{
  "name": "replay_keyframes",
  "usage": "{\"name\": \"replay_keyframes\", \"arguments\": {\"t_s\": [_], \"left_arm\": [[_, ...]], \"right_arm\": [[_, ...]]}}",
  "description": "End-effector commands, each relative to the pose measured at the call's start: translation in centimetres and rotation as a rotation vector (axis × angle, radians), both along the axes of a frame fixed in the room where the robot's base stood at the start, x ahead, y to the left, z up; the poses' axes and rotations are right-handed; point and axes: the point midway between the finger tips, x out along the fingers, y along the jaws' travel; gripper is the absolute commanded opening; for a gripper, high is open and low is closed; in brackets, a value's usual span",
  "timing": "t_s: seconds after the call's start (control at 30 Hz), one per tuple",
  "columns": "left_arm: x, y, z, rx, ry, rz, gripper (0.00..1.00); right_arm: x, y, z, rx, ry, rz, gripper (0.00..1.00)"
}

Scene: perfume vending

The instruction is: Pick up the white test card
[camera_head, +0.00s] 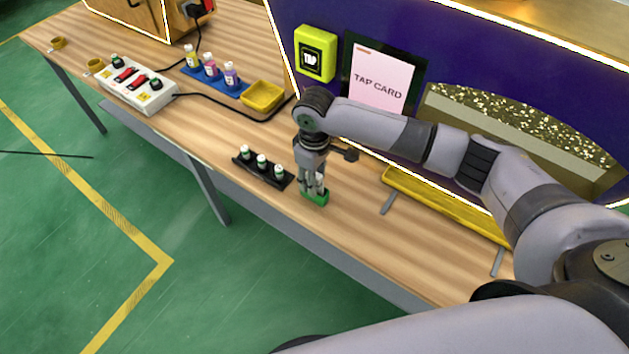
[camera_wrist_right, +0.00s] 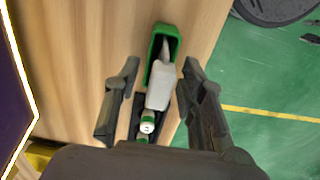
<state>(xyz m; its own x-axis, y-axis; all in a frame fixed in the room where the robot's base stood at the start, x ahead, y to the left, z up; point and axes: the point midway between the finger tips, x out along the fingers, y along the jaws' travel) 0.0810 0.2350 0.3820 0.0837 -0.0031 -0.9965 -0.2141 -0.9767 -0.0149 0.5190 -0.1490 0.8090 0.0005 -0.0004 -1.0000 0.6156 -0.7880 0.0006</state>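The white test card (camera_wrist_right: 158,92) stands tilted in a small green holder (camera_wrist_right: 151,62) in the right wrist view. In the head view the green holder (camera_head: 316,200) is on the wooden table near its front edge, and my gripper largely hides the card. My right gripper (camera_head: 314,182) points down directly over the holder. In the wrist view its two fingers (camera_wrist_right: 163,75) are spread, one on each side of the card, with visible gaps. I cannot tell how far the fingertips are above the table. My left gripper is not in view.
A black rack (camera_head: 286,184) with three white, green-capped bottles stands just left of the holder. A yellow tray (camera_head: 440,204) lies to the right. Behind are a "TAP CARD" screen (camera_head: 381,82) and a yellow tap reader (camera_head: 316,53). The table's front edge is close.

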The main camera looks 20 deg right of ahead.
Motion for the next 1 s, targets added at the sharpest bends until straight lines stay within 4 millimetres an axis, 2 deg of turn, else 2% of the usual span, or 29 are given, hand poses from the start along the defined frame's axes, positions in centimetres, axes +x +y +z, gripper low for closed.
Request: {"name": "replay_keyframes", "arguments": {"t_s": [0.07, 0.5, 1.0], "left_arm": [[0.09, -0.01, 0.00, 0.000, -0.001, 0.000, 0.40], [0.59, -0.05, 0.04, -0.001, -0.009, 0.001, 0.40], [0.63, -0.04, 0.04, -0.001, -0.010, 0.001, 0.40]], "right_arm": [[0.00, 0.00, 0.02, 0.000, 0.000, 0.000, 0.30], [0.01, -0.03, 0.05, 0.000, 0.000, 0.000, 0.01], [0.05, -0.01, 0.43, 0.001, -0.001, 0.000, 0.00]]}}
